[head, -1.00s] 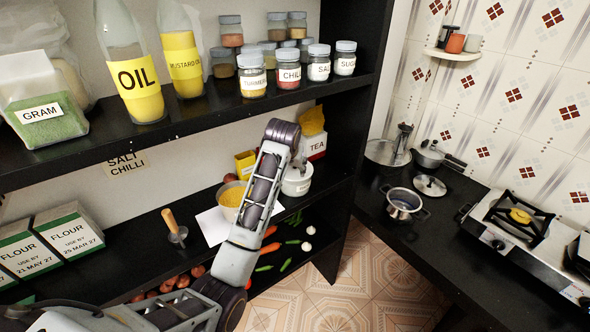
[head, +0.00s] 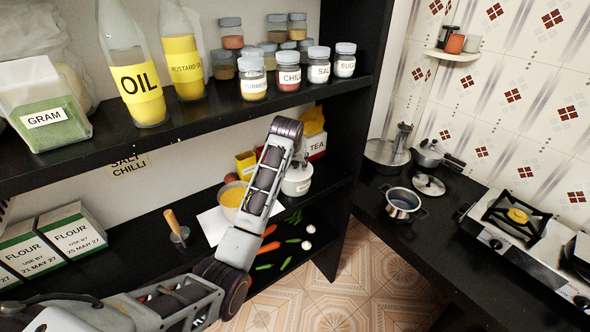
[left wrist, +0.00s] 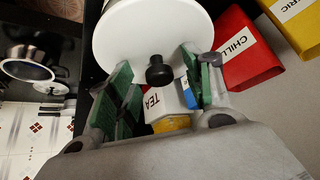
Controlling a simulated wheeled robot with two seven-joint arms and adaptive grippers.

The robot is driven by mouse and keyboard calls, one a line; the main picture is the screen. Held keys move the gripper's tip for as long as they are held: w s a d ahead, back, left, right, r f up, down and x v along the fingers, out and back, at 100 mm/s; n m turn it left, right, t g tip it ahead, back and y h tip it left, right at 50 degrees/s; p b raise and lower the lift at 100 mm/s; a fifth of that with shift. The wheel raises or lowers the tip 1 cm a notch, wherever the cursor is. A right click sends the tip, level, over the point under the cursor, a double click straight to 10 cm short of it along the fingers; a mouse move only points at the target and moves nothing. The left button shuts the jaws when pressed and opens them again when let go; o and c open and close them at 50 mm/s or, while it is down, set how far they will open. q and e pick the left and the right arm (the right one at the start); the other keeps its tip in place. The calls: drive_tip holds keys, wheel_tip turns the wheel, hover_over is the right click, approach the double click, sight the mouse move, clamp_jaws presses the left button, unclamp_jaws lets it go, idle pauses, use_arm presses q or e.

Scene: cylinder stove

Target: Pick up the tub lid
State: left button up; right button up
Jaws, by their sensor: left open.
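The tub lid (left wrist: 150,30) is a white disc with a black knob (left wrist: 158,72), seen close up in the left wrist view. In the head view, the white tub (head: 297,187) stands on the lower shelf with the lid on it, partly behind my left arm. My left gripper (left wrist: 160,72) is open, its green-padded fingers on either side of the knob. I cannot tell whether they touch it. In the head view, my forearm hides the left gripper's fingers. My right gripper is in neither view.
A TEA box (head: 313,146) stands behind the tub. A bowl of yellow grains (head: 231,196) is to its left. The upper shelf (head: 190,128) with jars and bottles overhangs the area. A red CHILLI box (left wrist: 243,50) is near the gripper in the wrist view.

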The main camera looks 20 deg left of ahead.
use_arm(q)
drive_tip(key=c, duration=1.1)
drive_tip(key=shift+r, duration=0.1)
drive_tip(key=shift+r, duration=0.1)
